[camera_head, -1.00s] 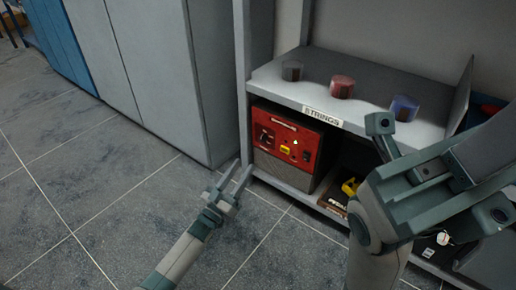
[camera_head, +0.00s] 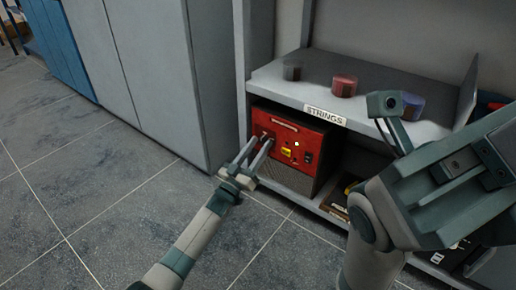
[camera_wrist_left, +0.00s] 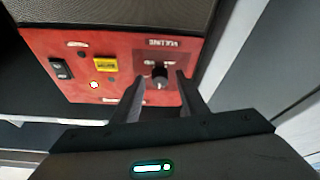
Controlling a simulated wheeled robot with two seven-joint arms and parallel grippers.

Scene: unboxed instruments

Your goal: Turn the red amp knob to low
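The red amp (camera_head: 283,128) stands on the lower shelf under the STRINGS label, its red panel facing out. In the left wrist view its panel (camera_wrist_left: 110,52) appears upside down, with a black knob (camera_wrist_left: 159,75) on a darker red plate. My left gripper (camera_head: 260,140) reaches up to the left part of the panel. In the left wrist view its two fingers (camera_wrist_left: 158,80) are apart, one on each side of the knob, with visible gaps. In the head view the fingers partly cover the knob. My right gripper is large at the right; its finger opening is unclear.
A black switch (camera_wrist_left: 61,69), a yellow label (camera_wrist_left: 106,64) and a lit white lamp (camera_wrist_left: 94,85) sit beside the knob plate. Several round containers, one red (camera_head: 344,86), stand on the upper shelf (camera_head: 310,70). A grey cabinet (camera_head: 170,80) is at left; the floor is clear.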

